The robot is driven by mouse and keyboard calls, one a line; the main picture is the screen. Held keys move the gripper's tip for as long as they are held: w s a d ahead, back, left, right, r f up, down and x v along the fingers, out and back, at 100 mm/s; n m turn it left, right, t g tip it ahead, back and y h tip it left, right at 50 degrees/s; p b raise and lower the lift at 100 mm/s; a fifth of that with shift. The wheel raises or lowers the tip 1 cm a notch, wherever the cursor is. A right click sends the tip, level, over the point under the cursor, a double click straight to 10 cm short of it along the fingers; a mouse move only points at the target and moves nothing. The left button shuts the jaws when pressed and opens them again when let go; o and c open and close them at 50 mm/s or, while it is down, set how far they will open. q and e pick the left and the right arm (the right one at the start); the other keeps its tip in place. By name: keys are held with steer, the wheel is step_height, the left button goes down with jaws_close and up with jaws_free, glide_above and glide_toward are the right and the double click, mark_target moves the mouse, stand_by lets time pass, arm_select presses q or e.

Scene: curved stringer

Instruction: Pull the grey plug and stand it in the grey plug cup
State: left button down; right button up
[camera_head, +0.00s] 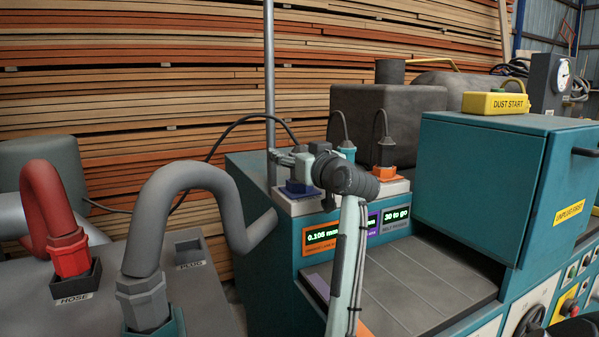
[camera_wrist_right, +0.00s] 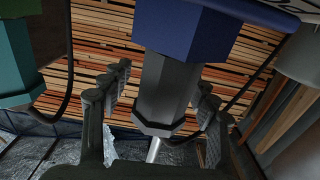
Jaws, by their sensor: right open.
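The grey plug (camera_wrist_right: 165,95) stands in a blue socket (camera_head: 299,188) on the teal machine. In the wrist view the blue socket (camera_wrist_right: 190,30) is at the top and the plug points down from it. My right gripper (camera_head: 297,160) is at the plug, mostly covering it in the head view. In the wrist view the right gripper's fingers (camera_wrist_right: 165,88) are open, one on each side of the plug, with visible gaps. The grey plug cup (camera_head: 189,251), labelled PLUG, is on the grey bench at left and looks empty. My left gripper is not in view.
Teal (camera_head: 347,151) and orange (camera_head: 385,172) sockets with dark plugs stand close to the right. A grey hose (camera_head: 190,185) arches between bench and machine, near the cup. A red hose (camera_head: 45,210) stands in the HOSE cup. A thin upright pole (camera_head: 270,80) rises beside the gripper.

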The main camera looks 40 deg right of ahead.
jaws_close()
stand_by(0.4)
